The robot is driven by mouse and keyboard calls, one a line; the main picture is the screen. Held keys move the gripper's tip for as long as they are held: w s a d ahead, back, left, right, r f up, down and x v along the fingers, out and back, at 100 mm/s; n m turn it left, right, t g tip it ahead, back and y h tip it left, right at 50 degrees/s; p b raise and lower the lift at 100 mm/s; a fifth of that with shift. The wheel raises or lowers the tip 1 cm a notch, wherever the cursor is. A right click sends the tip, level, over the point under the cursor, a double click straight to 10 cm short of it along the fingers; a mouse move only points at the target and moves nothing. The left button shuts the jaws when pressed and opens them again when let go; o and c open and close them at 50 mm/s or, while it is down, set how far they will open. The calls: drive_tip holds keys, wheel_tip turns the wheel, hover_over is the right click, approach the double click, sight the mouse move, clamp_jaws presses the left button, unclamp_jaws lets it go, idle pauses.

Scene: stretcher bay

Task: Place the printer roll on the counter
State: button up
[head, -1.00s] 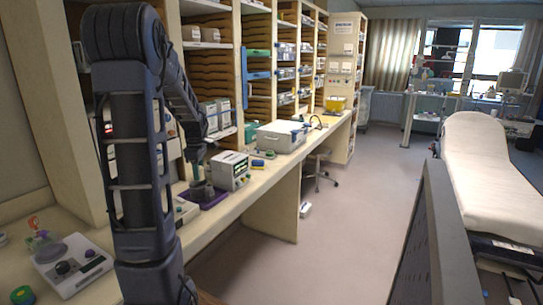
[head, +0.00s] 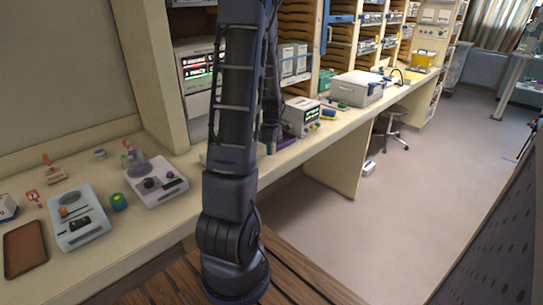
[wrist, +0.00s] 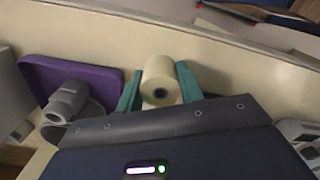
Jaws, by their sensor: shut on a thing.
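The printer roll (wrist: 160,80) is a cream-white roll with a dark core hole, seen end-on in the wrist view. My gripper (wrist: 159,85) has its two teal fingers shut on either side of it. In the head view my own arm hides the roll and most of the gripper. The counter (head: 100,245) is a long cream top running from the lower left to the far right. I cannot tell whether the roll touches a surface.
A purple tray (wrist: 85,66) with a grey device (wrist: 67,100) lies left of the roll. A monitor box (head: 301,117) and a grey case (head: 357,89) stand farther along the counter. Consoles (head: 156,182) (head: 78,217) and a green-topped knob (head: 118,202) occupy the near left.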

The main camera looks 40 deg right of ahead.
drive_tip(key=shift+f, duration=2.1)
drive_tip(key=shift+f, duration=0.15)
drive_tip(key=o, duration=1)
wheel_tip(320, 180, up, 12)
drive_tip(key=shift+r, duration=0.25)
